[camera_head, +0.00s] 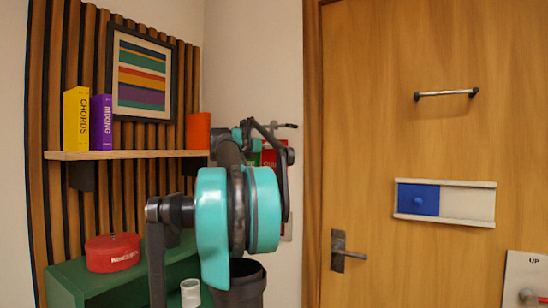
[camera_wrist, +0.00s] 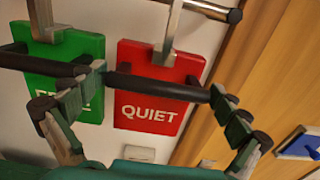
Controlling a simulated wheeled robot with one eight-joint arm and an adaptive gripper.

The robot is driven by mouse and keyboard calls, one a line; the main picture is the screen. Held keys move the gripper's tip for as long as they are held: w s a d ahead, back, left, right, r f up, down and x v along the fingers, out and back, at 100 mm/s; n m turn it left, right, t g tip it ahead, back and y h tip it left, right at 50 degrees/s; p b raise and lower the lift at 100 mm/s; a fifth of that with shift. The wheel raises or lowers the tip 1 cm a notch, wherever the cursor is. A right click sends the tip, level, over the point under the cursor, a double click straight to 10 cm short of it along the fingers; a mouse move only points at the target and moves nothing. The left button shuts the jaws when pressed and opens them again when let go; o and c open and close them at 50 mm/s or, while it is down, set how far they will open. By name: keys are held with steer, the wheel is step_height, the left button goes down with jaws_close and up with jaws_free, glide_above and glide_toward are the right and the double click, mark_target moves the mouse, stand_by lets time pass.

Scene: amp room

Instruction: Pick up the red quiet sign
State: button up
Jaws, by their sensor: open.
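The red QUIET sign (camera_wrist: 160,60) hangs upright by a pale metal strap on the wall in the wrist view. A black horizontal bar (camera_wrist: 160,88) crosses its front above the white lettering. My gripper (camera_wrist: 158,80) is open, with one finger on each side of the red sign and the bar's ends close to the fingertips. I cannot tell whether they touch. In the head view only a strip of the red sign (camera_head: 269,156) shows behind my arm. A green sign (camera_wrist: 75,47) with a similar black bar hangs left of it, partly covered by my left finger.
A metal rail (camera_wrist: 214,11) runs above the signs. A wooden door (camera_head: 400,140) with a handle (camera_head: 338,252) and a blue slider (camera_head: 418,200) is to the right. A shelf (camera_head: 125,154) with books and a green cabinet (camera_head: 65,285) with a red case (camera_head: 112,253) are left.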

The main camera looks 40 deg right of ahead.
steer(key=shift+w+d, duration=0.15)
steer(key=shift+d, duration=0.15)
steer(key=c, duration=0.9)
steer(key=shift+c, duration=0.4)
steer(key=shift+r, duration=0.15)
